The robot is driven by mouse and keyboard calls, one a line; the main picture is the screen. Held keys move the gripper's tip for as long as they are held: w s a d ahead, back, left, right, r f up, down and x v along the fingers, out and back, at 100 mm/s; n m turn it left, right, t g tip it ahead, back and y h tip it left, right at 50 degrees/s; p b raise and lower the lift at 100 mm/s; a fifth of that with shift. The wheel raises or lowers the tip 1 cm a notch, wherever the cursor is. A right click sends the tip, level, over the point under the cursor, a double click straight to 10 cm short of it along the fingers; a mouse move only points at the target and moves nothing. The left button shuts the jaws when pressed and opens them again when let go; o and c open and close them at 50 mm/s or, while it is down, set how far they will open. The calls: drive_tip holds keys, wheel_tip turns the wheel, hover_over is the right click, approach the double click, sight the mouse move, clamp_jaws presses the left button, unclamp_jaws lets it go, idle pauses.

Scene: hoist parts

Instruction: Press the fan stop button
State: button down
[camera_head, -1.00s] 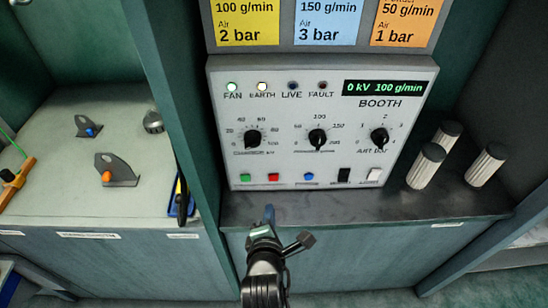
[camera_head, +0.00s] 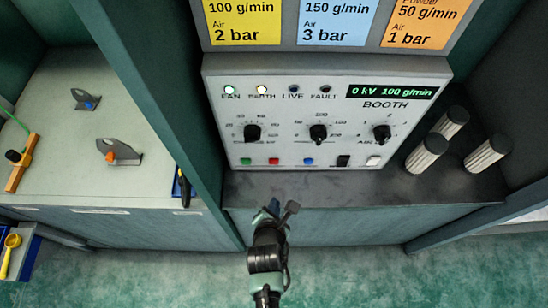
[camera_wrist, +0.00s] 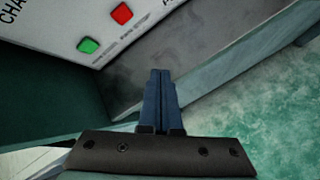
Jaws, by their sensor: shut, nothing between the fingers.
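The booth control panel (camera_head: 300,120) is a light grey box with lamps, three knobs and a row of buttons along its bottom edge. The red button (camera_head: 274,161) sits just right of the green button (camera_head: 246,161). In the wrist view the red button (camera_wrist: 122,14) and green button (camera_wrist: 88,46) show at the upper left. My gripper (camera_head: 272,206) is in front of and below the panel, near the ledge's front edge. Its blue fingers (camera_wrist: 160,90) are together and empty, apart from the buttons. The FAN (camera_head: 229,90) and EARTH (camera_head: 261,90) lamps are lit white.
A dark ledge (camera_head: 350,187) lies under the panel. Three ribbed cylinders (camera_head: 427,153) stand at its right. A side wall (camera_head: 165,100) separates it from a left bench (camera_head: 70,150) with brackets. Green floor (camera_head: 350,275) is clear in front.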

sight(275, 165)
drive_tip(key=w+b, duration=0.4)
drive_tip(key=w, duration=0.3)
drive_tip(key=shift+w, duration=0.95)
drive_tip(key=shift+w, duration=0.1)
idle(1.3)
drive_tip(key=shift+w, duration=0.3)
drive_tip(key=shift+w+b, duration=0.35)
drive_tip(key=shift+w, duration=0.1)
idle(0.8)
drive_tip(key=shift+s+r, duration=0.1)
drive_tip(key=shift+s+p, duration=0.4)
drive_tip(key=shift+p, duration=0.1)
drive_tip(key=shift+s, duration=0.35)
